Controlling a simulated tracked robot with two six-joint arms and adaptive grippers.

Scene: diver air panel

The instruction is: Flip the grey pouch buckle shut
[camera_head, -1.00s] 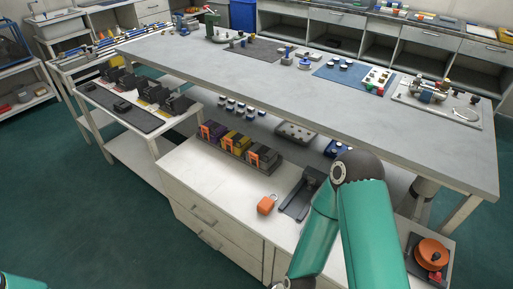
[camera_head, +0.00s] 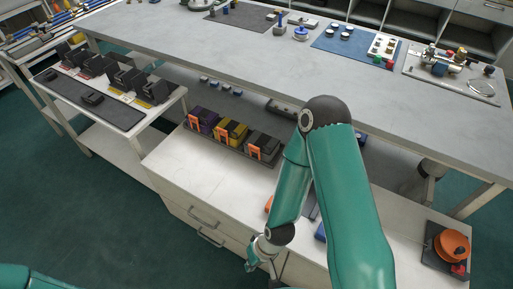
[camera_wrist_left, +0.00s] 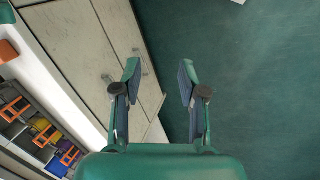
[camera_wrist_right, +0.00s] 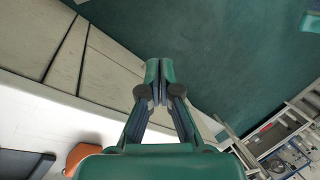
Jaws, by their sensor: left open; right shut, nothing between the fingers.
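The grey pouch (camera_head: 265,144) is the rightmost of three in a rack on the white cabinet, with an orange buckle piece (camera_head: 253,153) at its front. I cannot tell whether the buckle is open or shut. The pouch also shows at the left edge of the left wrist view (camera_wrist_left: 14,104). My right gripper (camera_head: 251,268) is low in front of the cabinet drawers, well short of the pouch; it is shut and empty in the right wrist view (camera_wrist_right: 160,66). My left gripper (camera_wrist_left: 160,72) is open and empty, above the floor beside the cabinet.
A purple pouch (camera_head: 206,115) and a yellow pouch (camera_head: 237,126) stand left of the grey one. An orange object (camera_wrist_right: 79,156) lies on the cabinet top (camera_head: 178,158), mostly behind my right arm in the head view. An orange reel (camera_head: 453,244) stands at right. The long table overhangs behind.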

